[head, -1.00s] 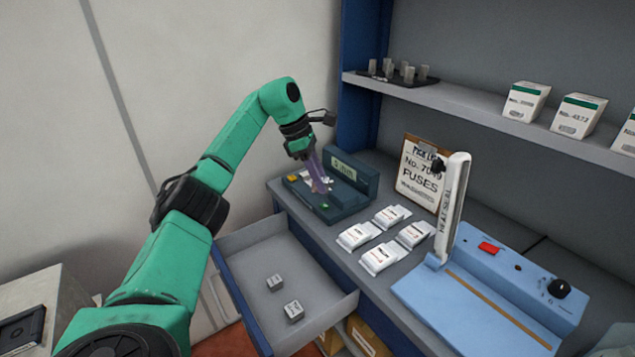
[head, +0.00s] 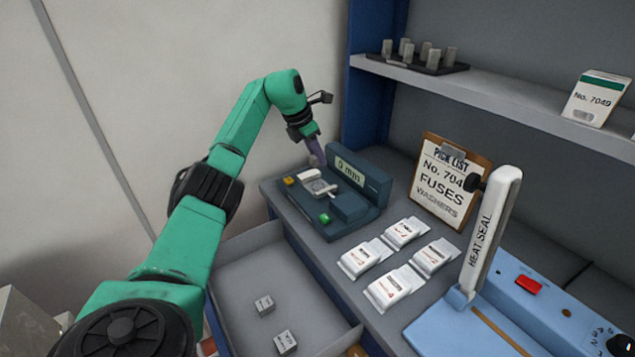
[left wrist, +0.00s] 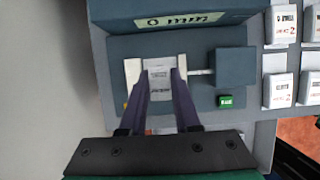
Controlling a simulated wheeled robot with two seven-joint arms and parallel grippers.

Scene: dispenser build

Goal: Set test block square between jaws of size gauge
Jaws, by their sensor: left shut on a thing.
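The size gauge (head: 335,227) is a dark teal device on the bench, and its display (head: 354,171) reads 0 mm. Its pale jaws (head: 310,175) face each other on the gauge bed. My left gripper (head: 316,155) is shut on the small grey test block (head: 317,160). In the head view it appears above the back left of the gauge bed. In the left wrist view the block (left wrist: 159,82) sits between my purple fingers (left wrist: 163,88) and lines up with the gap between the jaws (left wrist: 132,72). Its height over the bed is hard to tell. My right gripper is not in view.
An open drawer (head: 235,285) below holds two small grey blocks. White packets (head: 403,233) lie right of the gauge, with a pick-list clipboard (head: 450,185) behind. A blue heat sealer (head: 440,325) stands right. A shelf (head: 480,95) carries a dark tray of grey pieces.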

